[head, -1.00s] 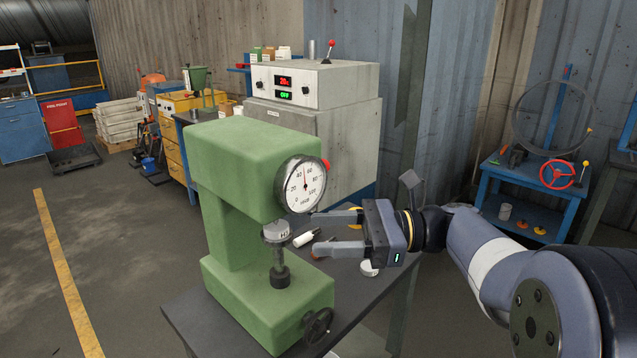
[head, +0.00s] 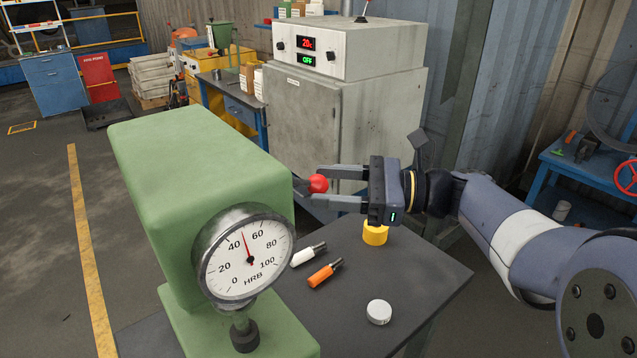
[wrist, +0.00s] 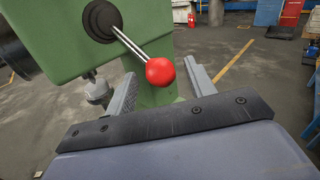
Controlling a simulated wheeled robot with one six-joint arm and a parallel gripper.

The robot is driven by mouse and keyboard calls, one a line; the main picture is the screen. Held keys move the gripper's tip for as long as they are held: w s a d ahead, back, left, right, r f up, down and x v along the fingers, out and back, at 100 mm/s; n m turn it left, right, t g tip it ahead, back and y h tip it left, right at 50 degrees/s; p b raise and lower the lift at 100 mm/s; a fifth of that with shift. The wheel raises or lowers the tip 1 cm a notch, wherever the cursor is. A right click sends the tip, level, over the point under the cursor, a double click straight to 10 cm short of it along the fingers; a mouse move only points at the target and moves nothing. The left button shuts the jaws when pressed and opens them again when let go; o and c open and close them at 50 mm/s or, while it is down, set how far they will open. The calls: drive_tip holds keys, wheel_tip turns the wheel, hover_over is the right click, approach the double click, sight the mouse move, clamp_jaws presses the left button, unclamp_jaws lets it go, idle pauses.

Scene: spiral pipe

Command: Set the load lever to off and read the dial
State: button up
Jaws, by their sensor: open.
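The green hardness tester (head: 195,160) stands on a dark table. Its round white dial (head: 245,255), marked HRB, faces the head camera, with the red needle between 40 and 60, a little nearer 40. The load lever's red ball (head: 318,183) sticks out from the tester's right side. In the wrist view the ball (wrist: 160,71) sits on a metal rod from a black hub (wrist: 101,20). My gripper (head: 318,187) is open, with its fingers on either side of the ball. Contact with the ball cannot be made out.
On the table lie a white-handled tool (head: 308,255), an orange-handled tool (head: 325,273), a white disc (head: 379,312) and a yellow cylinder (head: 375,234). A grey oven (head: 345,120) with a display reading OFF stands behind. Open floor lies at left.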

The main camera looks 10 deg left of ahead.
drive_tip(key=shift+a, duration=1.1)
drive_tip(key=shift+c, duration=0.4)
clamp_jaws()
